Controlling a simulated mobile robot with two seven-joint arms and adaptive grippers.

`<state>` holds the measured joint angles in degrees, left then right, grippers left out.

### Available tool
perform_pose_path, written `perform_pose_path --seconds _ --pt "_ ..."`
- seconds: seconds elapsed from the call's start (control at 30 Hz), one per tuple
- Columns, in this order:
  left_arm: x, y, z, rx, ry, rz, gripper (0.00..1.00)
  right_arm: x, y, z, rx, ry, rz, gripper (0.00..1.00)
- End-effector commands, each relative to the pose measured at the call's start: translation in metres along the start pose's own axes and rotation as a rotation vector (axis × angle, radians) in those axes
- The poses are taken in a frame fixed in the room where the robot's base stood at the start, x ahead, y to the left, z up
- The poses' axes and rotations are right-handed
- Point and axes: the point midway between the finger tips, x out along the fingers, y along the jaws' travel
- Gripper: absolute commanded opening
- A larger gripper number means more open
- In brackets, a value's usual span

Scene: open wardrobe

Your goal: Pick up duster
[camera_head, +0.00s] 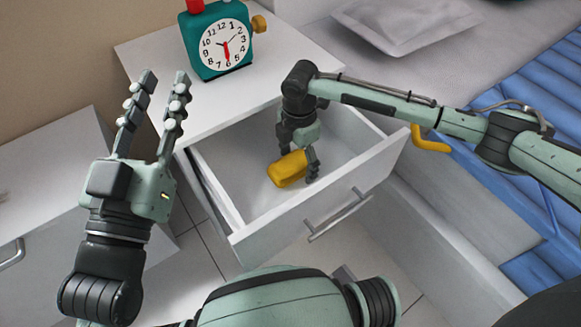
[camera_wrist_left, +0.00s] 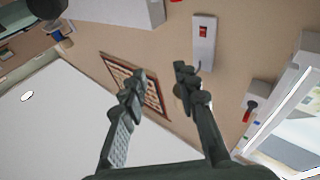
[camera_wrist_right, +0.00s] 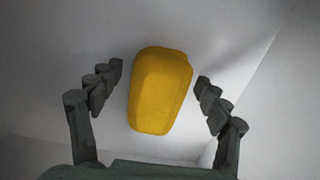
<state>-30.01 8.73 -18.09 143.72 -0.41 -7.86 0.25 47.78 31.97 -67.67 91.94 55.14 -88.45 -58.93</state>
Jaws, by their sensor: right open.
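A yellow rounded block, which looks like the duster (camera_head: 287,169), lies in the open drawer (camera_head: 222,171). My right gripper (camera_head: 300,172) reaches down into the drawer at the block. In the right wrist view the block (camera_wrist_right: 160,90) sits between the spread fingers of my right gripper (camera_wrist_right: 160,88), with a gap on each side. The right gripper is open and holds nothing. My left gripper (camera_head: 158,98) is raised left of the drawer, fingers pointing up, open and empty. It also shows open in the left wrist view (camera_wrist_left: 160,85).
A teal alarm clock (camera_head: 218,42) stands on the white cabinet top above the drawer. The drawer walls surround my right gripper closely. A bed with a grey pillow (camera_head: 397,24) and blue striped cover (camera_head: 535,90) is at right. A yellow curved piece (camera_head: 430,140) is near the drawer's right corner.

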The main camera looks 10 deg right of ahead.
Motion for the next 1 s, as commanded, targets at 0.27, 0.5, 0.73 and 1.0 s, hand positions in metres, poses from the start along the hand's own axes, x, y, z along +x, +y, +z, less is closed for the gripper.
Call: perform_pose_path --seconds 0.27,0.5,0.73,1.0 --pt "0.000 0.000 0.000 0.000 0.000 0.000 0.30 0.000 0.000 0.000 0.000 0.000 0.001 0.66" --pt "0.000 0.000 -0.001 0.000 0.000 0.000 0.30 -0.001 0.000 0.000 0.000 0.000 0.001 0.36" --pt "0.000 0.000 -0.001 0.000 0.000 0.000 0.30 -0.001 0.000 0.000 0.000 0.000 0.002 0.23" --pt "-0.001 -0.006 0.016 0.015 -0.085 -0.011 0.30 -0.018 0.002 0.000 -0.001 0.001 0.005 0.23"
